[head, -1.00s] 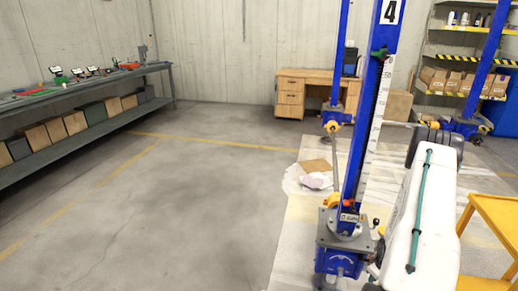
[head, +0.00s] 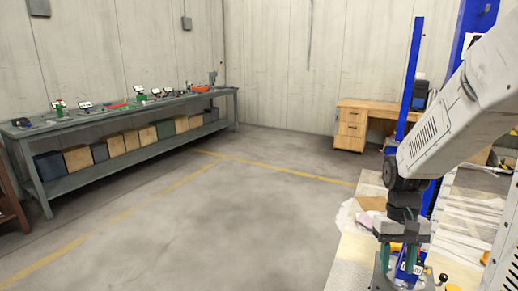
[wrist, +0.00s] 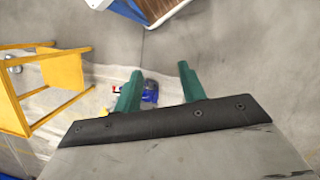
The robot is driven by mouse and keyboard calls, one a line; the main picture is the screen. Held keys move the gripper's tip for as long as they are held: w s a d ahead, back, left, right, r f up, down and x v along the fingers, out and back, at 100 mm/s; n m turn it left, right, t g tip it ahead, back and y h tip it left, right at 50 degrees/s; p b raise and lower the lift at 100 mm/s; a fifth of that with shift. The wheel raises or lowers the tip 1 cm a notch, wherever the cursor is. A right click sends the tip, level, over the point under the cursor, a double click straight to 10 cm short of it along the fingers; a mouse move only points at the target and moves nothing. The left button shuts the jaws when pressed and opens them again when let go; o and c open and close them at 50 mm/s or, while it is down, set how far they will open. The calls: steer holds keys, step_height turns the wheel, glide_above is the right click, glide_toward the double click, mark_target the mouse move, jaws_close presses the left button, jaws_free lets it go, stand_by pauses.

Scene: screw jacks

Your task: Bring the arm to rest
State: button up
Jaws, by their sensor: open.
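My gripper (head: 397,265) hangs from my arm at the right of the head view, pointing down. Its two green fingers are apart with nothing between them; the wrist view also shows the open fingers (wrist: 160,70).
A long grey workbench (head: 130,118) with tools and boxes runs along the left wall. The floor between is clear. A yellow stand (wrist: 60,75) shows left in the wrist view.

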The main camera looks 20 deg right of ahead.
steer(key=s+a+r+n+t, duration=0.2)
steer(key=s+a+r, duration=0.2)
steer(key=a+r, duration=0.2)
steer(key=s+a+r+n+t, duration=0.2)
steer(key=s+a+r, duration=0.3)
steer(key=a, duration=0.5)
steer(key=shift+s+a+r+h, duration=0.15)
steer(key=shift+r+h, duration=0.25)
steer(key=shift+r, duration=0.55)
